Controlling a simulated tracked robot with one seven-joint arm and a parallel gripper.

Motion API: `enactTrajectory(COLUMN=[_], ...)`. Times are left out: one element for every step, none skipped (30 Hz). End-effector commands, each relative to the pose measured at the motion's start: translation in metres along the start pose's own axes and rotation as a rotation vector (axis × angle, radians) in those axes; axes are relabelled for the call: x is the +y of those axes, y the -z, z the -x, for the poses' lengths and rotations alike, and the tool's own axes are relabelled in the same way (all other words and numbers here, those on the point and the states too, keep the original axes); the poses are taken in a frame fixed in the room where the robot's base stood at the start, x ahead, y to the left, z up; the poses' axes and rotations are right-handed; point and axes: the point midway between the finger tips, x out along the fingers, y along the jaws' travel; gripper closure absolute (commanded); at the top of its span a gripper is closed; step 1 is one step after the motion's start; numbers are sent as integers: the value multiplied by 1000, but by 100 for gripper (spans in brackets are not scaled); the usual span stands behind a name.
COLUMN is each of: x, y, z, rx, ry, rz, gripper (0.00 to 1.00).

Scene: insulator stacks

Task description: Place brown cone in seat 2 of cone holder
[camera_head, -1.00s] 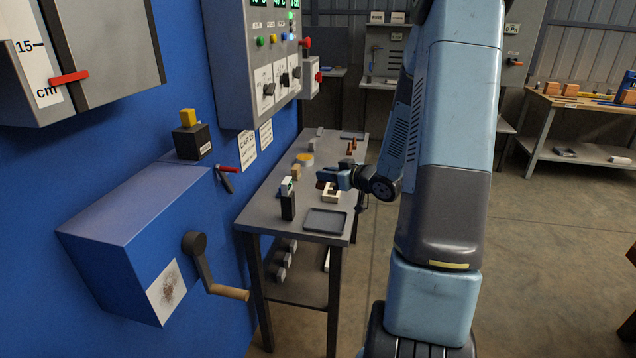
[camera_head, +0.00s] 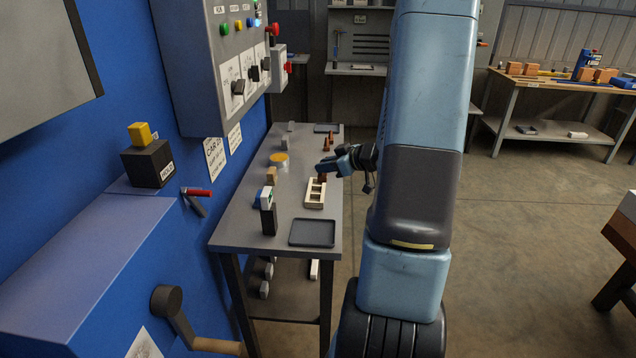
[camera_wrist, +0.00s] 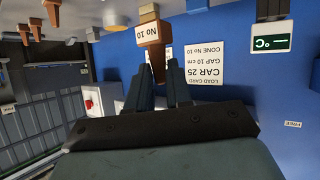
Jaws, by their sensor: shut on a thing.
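A brown cone (camera_wrist: 153,58) with a "No 10" label is held between the fingertips of my gripper (camera_wrist: 158,78) in the wrist view, which looks upside down. In the head view my gripper (camera_head: 328,167) reaches in from the right over the bench, and the brown cone (camera_head: 321,178) shows small at its tip. The pale cone holder (camera_head: 315,205), a frame with openings, lies on the bench just below the cone in the picture. The cone appears at or above the holder's far end; I cannot tell whether they touch. Seat numbers are not readable.
Other brown cones (camera_head: 329,141) stand farther back on the grey bench (camera_head: 240,225). A dark tray (camera_head: 313,233) lies at the near end. A black block with a display (camera_head: 268,215), a tan block (camera_head: 271,174) and a yellow-topped round item (camera_head: 279,159) stand left of the holder.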

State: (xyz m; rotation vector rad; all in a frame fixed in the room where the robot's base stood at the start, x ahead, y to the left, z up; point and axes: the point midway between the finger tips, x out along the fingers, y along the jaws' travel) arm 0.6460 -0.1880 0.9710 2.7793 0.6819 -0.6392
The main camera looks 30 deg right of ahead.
Motion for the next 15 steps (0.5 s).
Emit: enactTrajectory(x=[6,10,14,18,21,23,25,27,30,32,34,36,38,39,41], y=[-2,-2,-3,-4,-5,-9,-12,-15,-18,-21,-23,-26,-29,-31,-33], z=[-9,-14,-21,-26,-31,-35,-39,-43,-48,-51,-55,-60,-63,-66,-70], rx=[0,0,0,0,0,0,0,-1,0,0,0,0,0,0,0], ry=[2,2,2,2,2,2,1,1,0,0,0,-1,-1,-2,-2], rz=[-1,-1,-2,-1,-2,-3,-3,-4,-4,-5,-4,-4,-4,-4,-4], gripper=[100,100,100,100,100,100,100,100,100,100,100,100,100,100,100])
